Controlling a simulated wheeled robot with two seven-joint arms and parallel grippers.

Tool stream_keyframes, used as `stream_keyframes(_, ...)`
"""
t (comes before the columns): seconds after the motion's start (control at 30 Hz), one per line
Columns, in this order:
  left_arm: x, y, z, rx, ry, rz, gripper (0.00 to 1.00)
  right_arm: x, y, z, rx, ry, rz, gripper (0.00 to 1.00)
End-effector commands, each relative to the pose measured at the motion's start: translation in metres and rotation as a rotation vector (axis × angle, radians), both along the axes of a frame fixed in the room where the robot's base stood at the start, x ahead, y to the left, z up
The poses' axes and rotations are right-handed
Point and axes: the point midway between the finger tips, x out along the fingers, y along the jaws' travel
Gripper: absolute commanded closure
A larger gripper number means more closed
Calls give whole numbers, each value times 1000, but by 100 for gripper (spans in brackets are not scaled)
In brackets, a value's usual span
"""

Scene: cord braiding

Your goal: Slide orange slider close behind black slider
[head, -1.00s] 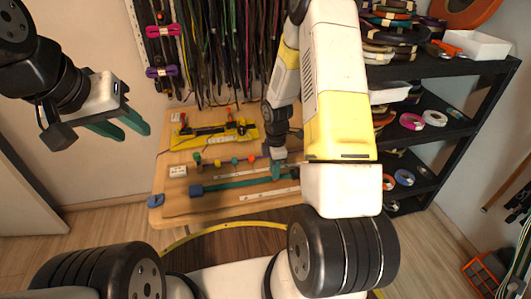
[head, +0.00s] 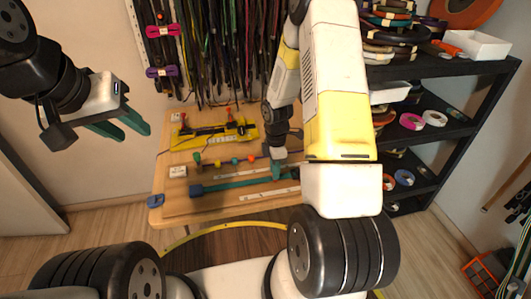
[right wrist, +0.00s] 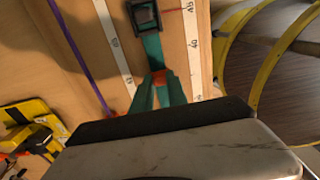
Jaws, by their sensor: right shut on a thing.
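The black slider (right wrist: 145,17) sits around the strap in the right wrist view. The orange slider (right wrist: 158,77) shows as a small orange patch between my right fingertips, just short of the black slider with a stretch of bare strap between them. My right gripper (head: 277,174) is shut on the orange slider, low over the strap; its fingers hide most of it. My left gripper (head: 125,127) is open and empty, away from the board at the left.
White rulers (head: 268,194) lie along the strap. A yellow fixture (head: 212,136) and several coloured pegs stand farther back on the board. Cords hang on the back wall. A black shelf (head: 450,130) with rolls stands at the right.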

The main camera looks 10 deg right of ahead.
Motion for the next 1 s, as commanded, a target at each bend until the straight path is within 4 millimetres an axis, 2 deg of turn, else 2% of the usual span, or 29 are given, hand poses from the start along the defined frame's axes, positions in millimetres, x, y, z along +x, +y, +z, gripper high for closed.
stream_keyframes(0.33, 0, 0, 0, 0, 0, 0, 64, 1, -1, 1, 0, -2, 0, 100)
stream_keyframes(0.67, 0, 0, 0, 0, 0, 0, 64, 1, -44, 1, 0, -3, -3, 100)
stream_keyframes(0.97, 0, 0, 0, 0, 0, 0, 64, 1, -47, 1, 0, -3, 0, 100)
stream_keyframes(1.0, 0, 0, 0, 0, 0, 0, 64, 1, -47, 1, 0, -3, 0, 79)
